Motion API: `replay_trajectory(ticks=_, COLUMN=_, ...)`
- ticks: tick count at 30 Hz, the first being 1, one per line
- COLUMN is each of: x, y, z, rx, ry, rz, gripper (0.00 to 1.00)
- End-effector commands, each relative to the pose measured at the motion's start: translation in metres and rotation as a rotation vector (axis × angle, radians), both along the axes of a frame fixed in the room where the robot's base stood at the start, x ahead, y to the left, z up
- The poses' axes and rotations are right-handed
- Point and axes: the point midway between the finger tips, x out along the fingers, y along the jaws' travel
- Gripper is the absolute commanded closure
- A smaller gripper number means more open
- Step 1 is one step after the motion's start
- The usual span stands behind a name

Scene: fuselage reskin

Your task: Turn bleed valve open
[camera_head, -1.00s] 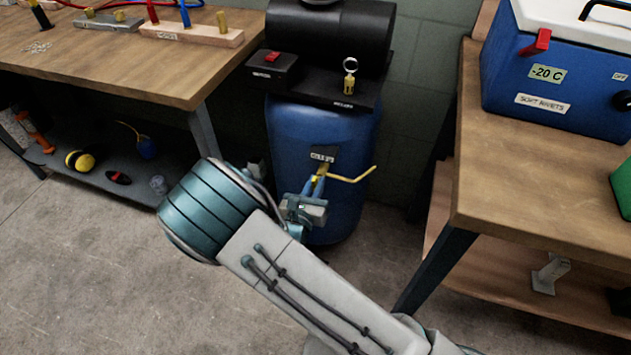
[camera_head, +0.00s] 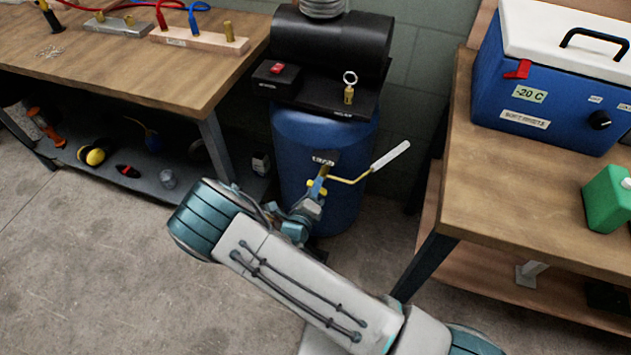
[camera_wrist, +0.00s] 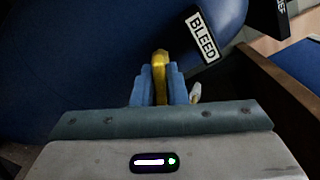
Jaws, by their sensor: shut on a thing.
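The blue tank (camera_head: 300,150) stands on the floor between two workbenches. Its bleed valve (camera_head: 322,172) is on the tank's front, below a small label. The BLEED label (camera_wrist: 202,34) reads clearly in the wrist view, right of the fingers. My gripper (camera_head: 317,190) is at the valve, its blue fingers shut on the yellow valve handle (camera_wrist: 160,75). A thin yellow pipe (camera_head: 350,180) with a pale grip-like end (camera_head: 390,155) sticks out to the right of the valve. My arm hides the tank's lower left part.
A black compressor body (camera_head: 330,45) with a red switch (camera_head: 277,69) and a ringed brass fitting (camera_head: 349,92) tops the tank. The left workbench (camera_head: 150,70) and right workbench (camera_head: 480,160), carrying a blue cooler (camera_head: 540,90), flank it. Floor at left is open.

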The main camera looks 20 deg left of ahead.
Motion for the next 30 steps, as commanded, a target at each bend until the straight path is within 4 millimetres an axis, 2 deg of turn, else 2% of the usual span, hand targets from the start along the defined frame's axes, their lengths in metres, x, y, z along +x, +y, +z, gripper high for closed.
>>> replay_trajectory(ticks=15, x=-0.0003, y=0.0010, z=-0.0017, rx=-0.402, ry=0.032, rz=0.001, gripper=1.00)
replay_trajectory(ticks=30, x=-0.0003, y=0.0008, z=-0.0039, rx=-0.521, ry=0.043, rz=0.000, gripper=1.00)
